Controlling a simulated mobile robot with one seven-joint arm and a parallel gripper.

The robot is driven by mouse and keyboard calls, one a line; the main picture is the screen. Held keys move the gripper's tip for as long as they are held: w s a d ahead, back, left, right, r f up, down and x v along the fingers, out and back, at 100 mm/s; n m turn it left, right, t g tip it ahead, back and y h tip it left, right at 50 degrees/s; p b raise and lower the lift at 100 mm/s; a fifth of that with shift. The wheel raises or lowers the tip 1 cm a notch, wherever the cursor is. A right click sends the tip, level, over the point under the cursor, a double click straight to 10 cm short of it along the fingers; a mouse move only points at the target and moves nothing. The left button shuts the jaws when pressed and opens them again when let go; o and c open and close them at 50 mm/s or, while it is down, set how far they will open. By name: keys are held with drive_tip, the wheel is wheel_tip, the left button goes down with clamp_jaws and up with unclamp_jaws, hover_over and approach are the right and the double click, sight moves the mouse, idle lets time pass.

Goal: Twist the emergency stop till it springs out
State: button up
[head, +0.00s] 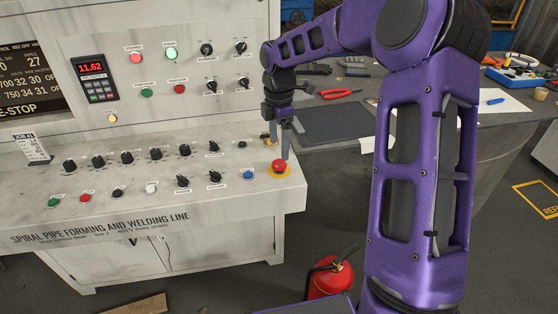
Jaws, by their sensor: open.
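The emergency stop (279,167) is a red mushroom button on a yellow round plate, at the right front corner of the sloped console top. My gripper (279,150) points down above it. Its two fingers are apart, one to the upper left and one to the upper right of the button. The right fingertip reaches close to the button's edge; I cannot tell whether it touches. A screen at the far left reads "E-STOP" (32,108) among other lines.
Rows of black knobs (155,153) and coloured buttons cover the console (110,210), with a blue button (248,175) left of the stop. A grey table (450,130) with pliers (340,94) stands behind. A red fire extinguisher (330,280) stands on the floor.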

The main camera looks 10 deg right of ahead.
sight(279, 162)
drive_tip(key=shift+f+b, duration=0.3)
drive_tip(key=shift+f, duration=2.45)
clamp_jaws()
